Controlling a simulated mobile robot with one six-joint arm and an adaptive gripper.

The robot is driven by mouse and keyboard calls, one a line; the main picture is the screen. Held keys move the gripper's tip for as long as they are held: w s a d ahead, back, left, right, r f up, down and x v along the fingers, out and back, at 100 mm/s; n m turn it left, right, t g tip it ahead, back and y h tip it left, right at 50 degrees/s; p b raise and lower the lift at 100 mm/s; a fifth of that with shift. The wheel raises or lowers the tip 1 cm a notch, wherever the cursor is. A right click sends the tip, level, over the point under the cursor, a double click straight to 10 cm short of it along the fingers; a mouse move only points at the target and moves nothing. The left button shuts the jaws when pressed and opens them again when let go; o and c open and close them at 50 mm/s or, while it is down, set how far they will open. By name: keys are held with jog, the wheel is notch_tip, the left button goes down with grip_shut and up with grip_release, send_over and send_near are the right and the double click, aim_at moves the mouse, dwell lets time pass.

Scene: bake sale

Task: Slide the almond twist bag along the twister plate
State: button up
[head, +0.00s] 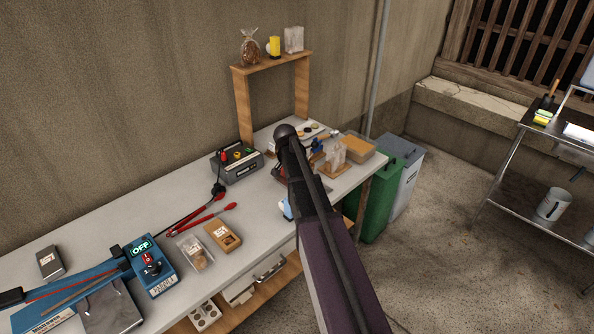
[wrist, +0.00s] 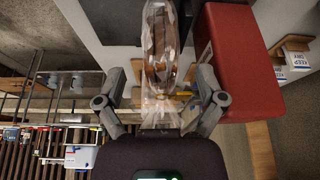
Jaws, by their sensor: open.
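In the wrist view, a clear bag (wrist: 160,45) with a brown twisted pastry inside lies in front of my gripper (wrist: 160,82). Its gathered neck and flared end lie between my two fingers. The fingers are apart, with gaps on both sides of the neck, and do not close on it. A red block-shaped body (wrist: 238,62) stands close beside the bag on the right, and a small yellow part shows behind the neck. I cannot clearly make out the twister plate. In the head view my arm hides the gripper and most of the work spot.
The grey worktable (head: 125,222) holds a grey device (head: 237,162), red tongs (head: 203,215), a blue device with an OFF display (head: 150,268) and a cardboard box (head: 222,236). A wooden shelf (head: 275,62) with another bag stands behind. Green (head: 377,205) and grey bins stand beyond the table's right end.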

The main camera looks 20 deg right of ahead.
jog(key=shift+b+x, duration=1.65)
jog(key=shift+x, duration=0.45)
jog(key=shift+c, duration=0.2)
jog(key=c, duration=0.8)
jog(key=shift+c, duration=0.2)
jog(key=shift+r, duration=0.1)
jog(key=shift+s+d, duration=0.15)
jog(key=shift+s, duration=0.5)
jog(key=shift+s+d, duration=0.2)
jog(key=shift+s, duration=0.45)
jog(key=shift+s+d, duration=0.25)
jog(key=shift+s, duration=0.45)
jog(key=shift+s+d, duration=0.2)
jog(key=shift+s, duration=0.45)
dwell(1.8)
